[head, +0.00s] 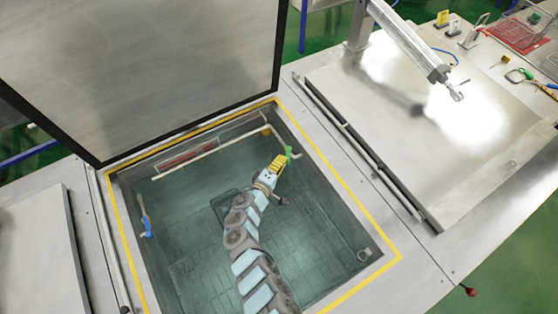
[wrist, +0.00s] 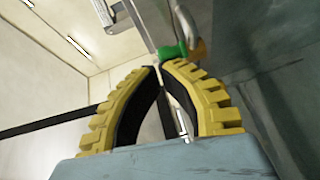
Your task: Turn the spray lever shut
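The green spray lever (head: 290,153) sits on the pipework at the back right of the open basin. In the wrist view the green lever (wrist: 172,52) shows just beyond my fingertips, beside a metal pipe and a brownish fitting. My gripper (head: 281,160), with yellow ribbed fingers, reaches into the basin right at the lever. In the wrist view the tips of my gripper (wrist: 160,66) curve together and almost meet, with nothing seen between them. I cannot tell whether they touch the lever.
A pale spray pipe (head: 212,152) runs along the basin's back wall. A raised lid (head: 140,65) stands behind the basin. A blue-handled tool (head: 146,226) is at the left wall. A closed lid (head: 430,130) with a pneumatic cylinder (head: 405,38) lies to the right.

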